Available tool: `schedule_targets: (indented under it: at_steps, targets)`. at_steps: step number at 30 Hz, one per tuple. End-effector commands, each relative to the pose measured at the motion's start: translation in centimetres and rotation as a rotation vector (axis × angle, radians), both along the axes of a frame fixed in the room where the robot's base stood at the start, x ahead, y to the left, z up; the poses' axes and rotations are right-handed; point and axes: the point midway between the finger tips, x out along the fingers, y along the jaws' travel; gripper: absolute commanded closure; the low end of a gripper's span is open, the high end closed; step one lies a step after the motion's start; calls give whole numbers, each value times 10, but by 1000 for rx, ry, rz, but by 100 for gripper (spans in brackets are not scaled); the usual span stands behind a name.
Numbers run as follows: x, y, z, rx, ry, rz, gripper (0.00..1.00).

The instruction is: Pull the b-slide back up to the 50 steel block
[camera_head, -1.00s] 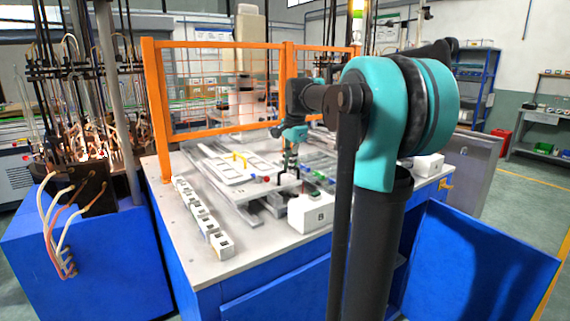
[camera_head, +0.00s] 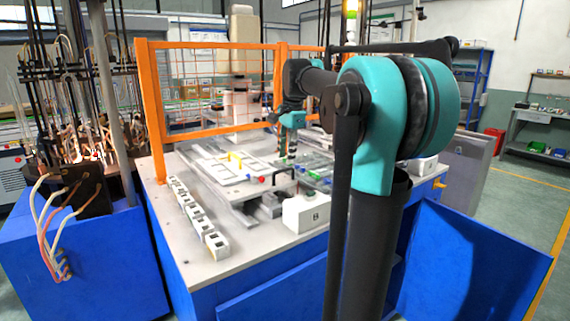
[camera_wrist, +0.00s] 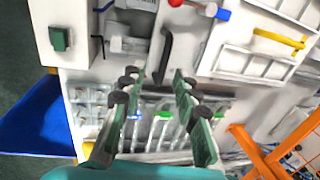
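My gripper (camera_wrist: 160,76) is open, with nothing between its green-lined fingers. In the head view my gripper (camera_head: 288,152) hangs above the fixture table. A black bar handle (camera_wrist: 166,56) lies just beyond the fingertips, apart from them as far as I can see. The handle (camera_head: 283,171) also shows in the head view. A dark steel bar (camera_wrist: 188,92) crosses below the fingers. Light grey blocks (camera_wrist: 130,44) sit left of the handle. I cannot read which block is the 50 or tell for certain which part is the b-slide.
A yellow handle (camera_wrist: 280,39) stands on a framed white plate (camera_wrist: 246,62). A red knob (camera_wrist: 175,2) is nearby. A white box (camera_head: 306,212) stands at the table's front. Several socketed white blocks (camera_head: 197,217) line the left edge. An orange mesh fence (camera_head: 152,110) stands behind.

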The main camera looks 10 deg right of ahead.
Motion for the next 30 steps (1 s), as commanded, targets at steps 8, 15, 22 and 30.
schedule_targets:
  at_steps: [8, 15, 22, 30]
  targets:
    - [-10, -5, 52, 0, 1, -1, 69]
    - [-13, -6, 70, 0, 1, 0, 69]
    - [-14, -6, 71, 0, 1, 0, 69]
    - [-14, -6, 71, 0, 1, 0, 69]
